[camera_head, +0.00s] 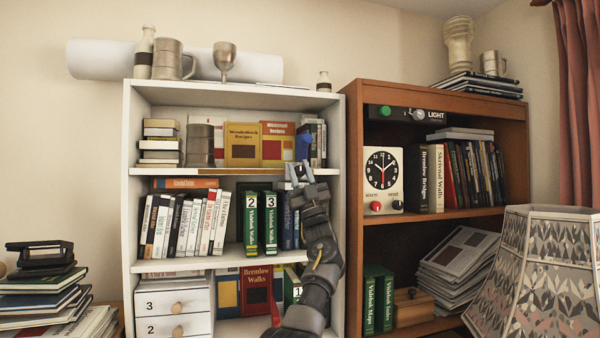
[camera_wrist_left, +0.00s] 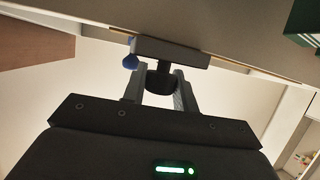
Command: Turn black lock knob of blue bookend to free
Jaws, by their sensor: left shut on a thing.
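The blue bookend (camera_head: 303,143) stands at the right end of the upper shelf of the white bookcase, beside books. In the left wrist view a small blue part (camera_wrist_left: 130,61) shows at the end of a dark bar (camera_wrist_left: 172,52). The black lock knob (camera_wrist_left: 160,77) hangs below this bar. My left gripper (camera_head: 299,171) reaches up to the shelf's front edge, and in the left wrist view its fingers (camera_wrist_left: 160,86) are on both sides of the knob, shut on it. The head view does not show the knob clearly. My right gripper is not in view.
The white bookcase (camera_head: 128,220) holds books on several shelves, with numbered green binders (camera_head: 260,222) close to my left arm. A brown bookcase (camera_head: 352,200) with a clock (camera_head: 383,180) stands right of it. A patterned lampshade (camera_head: 540,275) is at the lower right.

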